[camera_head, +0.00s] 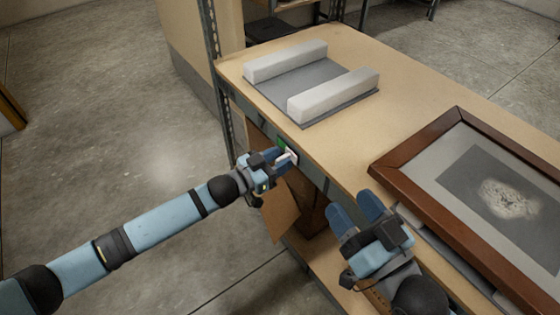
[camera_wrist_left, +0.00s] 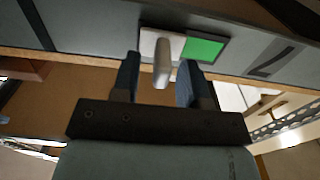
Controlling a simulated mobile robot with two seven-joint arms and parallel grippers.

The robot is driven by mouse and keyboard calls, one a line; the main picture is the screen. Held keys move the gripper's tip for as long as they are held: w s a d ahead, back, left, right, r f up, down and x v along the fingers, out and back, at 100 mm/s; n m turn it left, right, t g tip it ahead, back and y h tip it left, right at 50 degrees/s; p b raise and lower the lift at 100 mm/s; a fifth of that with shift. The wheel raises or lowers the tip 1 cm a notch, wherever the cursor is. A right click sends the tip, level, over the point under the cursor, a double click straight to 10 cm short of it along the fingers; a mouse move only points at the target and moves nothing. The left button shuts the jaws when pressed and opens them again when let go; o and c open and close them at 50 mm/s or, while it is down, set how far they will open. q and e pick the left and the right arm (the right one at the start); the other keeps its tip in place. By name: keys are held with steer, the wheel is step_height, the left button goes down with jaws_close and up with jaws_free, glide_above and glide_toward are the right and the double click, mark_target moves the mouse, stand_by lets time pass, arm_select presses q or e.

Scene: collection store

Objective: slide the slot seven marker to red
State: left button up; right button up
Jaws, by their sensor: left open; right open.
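The slot marker is a small white slider with a raised tab (camera_wrist_left: 162,62) on the grey shelf edge. A green patch (camera_wrist_left: 203,48) shows to its right in the left wrist view; no red shows. In the head view the green (camera_head: 282,144) is partly hidden by my left gripper (camera_head: 288,156). In the left wrist view my left gripper (camera_wrist_left: 157,68) is open, with one finger on each side of the tab. My right gripper (camera_head: 354,204) is open and empty, near the shelf's front edge.
On the shelf top (camera_head: 345,145) lies a brown framed picture (camera_head: 425,153) at the right. A grey board (camera_head: 285,85) with two pale blocks (camera_head: 285,61) lies at the far end. A metal upright (camera_head: 212,60) stands at the corner. Bare shelf lies between board and frame.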

arm_select(q)
steer(key=shift+w+d, duration=0.15)
steer(key=shift+d, duration=0.05)
jaws_close()
steer(key=w+a, duration=0.2)
steer(key=w, duration=0.1)
steer(key=shift+w+a+p, duration=0.3)
steer(key=shift+a, duration=0.05)
steer(key=shift+w+a, duration=0.1)
steer(key=shift+w, duration=0.05)
steer(key=shift+r, duration=0.1)
